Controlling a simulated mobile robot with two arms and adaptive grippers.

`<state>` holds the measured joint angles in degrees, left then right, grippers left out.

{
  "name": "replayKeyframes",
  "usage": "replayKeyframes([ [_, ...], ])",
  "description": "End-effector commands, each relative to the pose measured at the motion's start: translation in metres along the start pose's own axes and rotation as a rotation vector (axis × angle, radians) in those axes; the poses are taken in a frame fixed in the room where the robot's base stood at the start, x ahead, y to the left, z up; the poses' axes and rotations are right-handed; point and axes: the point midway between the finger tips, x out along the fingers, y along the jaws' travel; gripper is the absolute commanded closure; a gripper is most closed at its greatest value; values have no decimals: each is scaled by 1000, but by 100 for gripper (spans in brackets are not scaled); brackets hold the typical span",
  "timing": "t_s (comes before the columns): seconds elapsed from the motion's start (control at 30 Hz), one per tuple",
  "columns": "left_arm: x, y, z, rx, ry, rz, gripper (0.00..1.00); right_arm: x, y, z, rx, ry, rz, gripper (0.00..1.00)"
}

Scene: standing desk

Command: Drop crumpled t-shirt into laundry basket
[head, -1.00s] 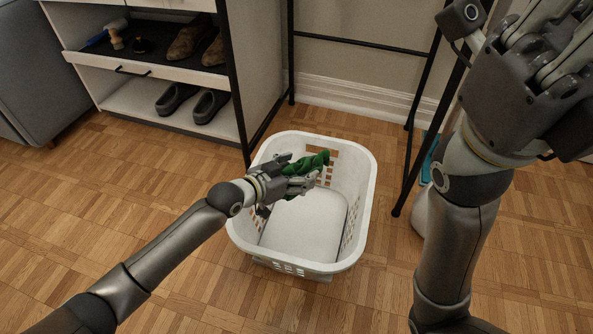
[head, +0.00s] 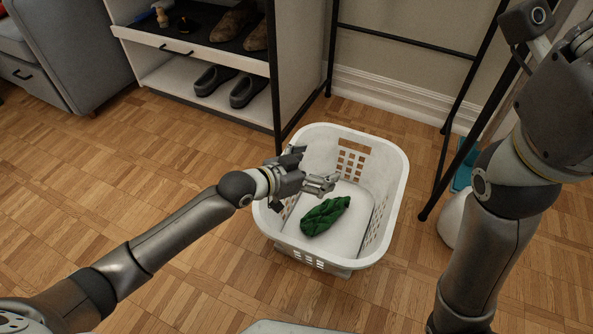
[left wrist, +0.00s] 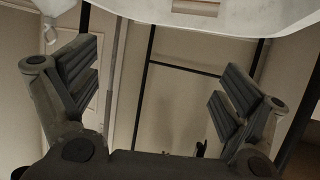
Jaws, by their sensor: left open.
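The crumpled t-shirt (head: 325,216) is dark green and lies on the floor of the white laundry basket (head: 398,190). The basket stands on the parquet floor. My left gripper (head: 322,181) is over the basket, above and apart from the shirt. In the left wrist view my left gripper (left wrist: 160,85) has its two fingers wide apart with nothing between them. Part of the white basket rim (left wrist: 200,10) shows at the top there. My right arm rises at the right of the head view; its gripper is partly cut off at the edge.
A shoe cabinet (head: 200,95) with shoes stands at the back left, beside a grey sofa (head: 90,60). A black metal frame (head: 440,175) stands close to the basket's right. A white and teal object (head: 455,215) is behind my right arm. The floor left of the basket is clear.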

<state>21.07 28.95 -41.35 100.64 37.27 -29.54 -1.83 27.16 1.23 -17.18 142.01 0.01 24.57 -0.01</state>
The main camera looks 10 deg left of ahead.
Motion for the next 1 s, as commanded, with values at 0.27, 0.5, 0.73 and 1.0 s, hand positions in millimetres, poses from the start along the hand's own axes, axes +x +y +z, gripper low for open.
replayKeyframes([
  [0.27, -50, 1, 0, 3, -2, 1, 5, 0, 0, 0, 0, 1, 0, 100],
  [0.5, -73, 0, 0, 1, -1, 0, 5, 0, 0, 0, 0, 1, 0, 100],
  [0.73, -76, 0, 0, 1, 0, 0, 5, 0, 0, 0, 0, 1, 0, 100],
  [1.0, -76, 0, -1, 1, 0, 0, 5, 0, 0, 0, 0, 1, 0, 100],
])
